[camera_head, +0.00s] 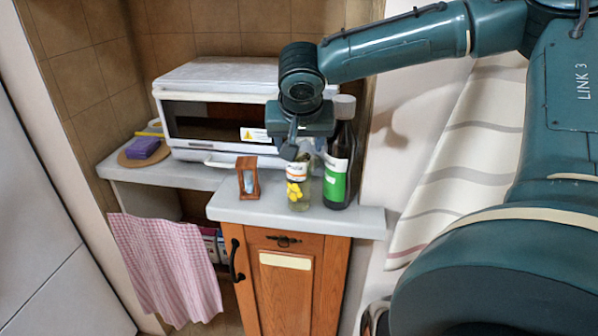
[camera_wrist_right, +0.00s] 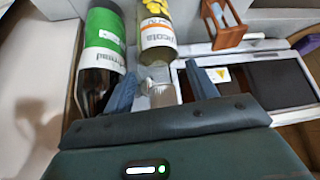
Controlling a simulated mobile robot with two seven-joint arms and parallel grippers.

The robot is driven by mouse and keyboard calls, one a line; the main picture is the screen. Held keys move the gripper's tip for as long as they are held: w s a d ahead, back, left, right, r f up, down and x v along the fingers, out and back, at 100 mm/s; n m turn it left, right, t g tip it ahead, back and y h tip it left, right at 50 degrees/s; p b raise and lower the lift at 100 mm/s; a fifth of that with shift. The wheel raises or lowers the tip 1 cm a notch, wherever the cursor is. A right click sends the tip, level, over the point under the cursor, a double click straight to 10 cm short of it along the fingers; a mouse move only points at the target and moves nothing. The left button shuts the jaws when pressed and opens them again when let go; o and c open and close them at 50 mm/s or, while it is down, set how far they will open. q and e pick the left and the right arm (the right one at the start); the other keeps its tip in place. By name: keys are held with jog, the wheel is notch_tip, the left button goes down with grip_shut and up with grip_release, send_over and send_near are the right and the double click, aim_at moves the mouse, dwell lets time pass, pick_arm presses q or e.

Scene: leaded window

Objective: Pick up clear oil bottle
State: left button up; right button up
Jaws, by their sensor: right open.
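The clear bottle (camera_head: 299,191) stands on the grey counter, with a white and orange label and yellow contents. My right gripper (camera_head: 292,151) is above it and hides its top in the head view. In the right wrist view the bottle's body (camera_wrist_right: 157,38) lies beyond the fingertips. A pale, see-through part that looks like its neck (camera_wrist_right: 158,84) shows between the two fingers. The right gripper (camera_wrist_right: 161,86) is open, with a finger to each side of that part. I cannot tell whether either finger touches it. My left gripper is not in view.
A dark bottle with a green label (camera_head: 336,185) stands close to the right of the clear bottle. A wooden hourglass (camera_head: 248,176) stands to its left. A white toaster oven (camera_head: 215,95) is behind. The grey counter (camera_head: 235,208) is bare along its front edge.

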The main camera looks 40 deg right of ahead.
jog(key=shift+x, duration=1)
jog(key=shift+r, duration=0.1)
jog(key=c, duration=1.2)
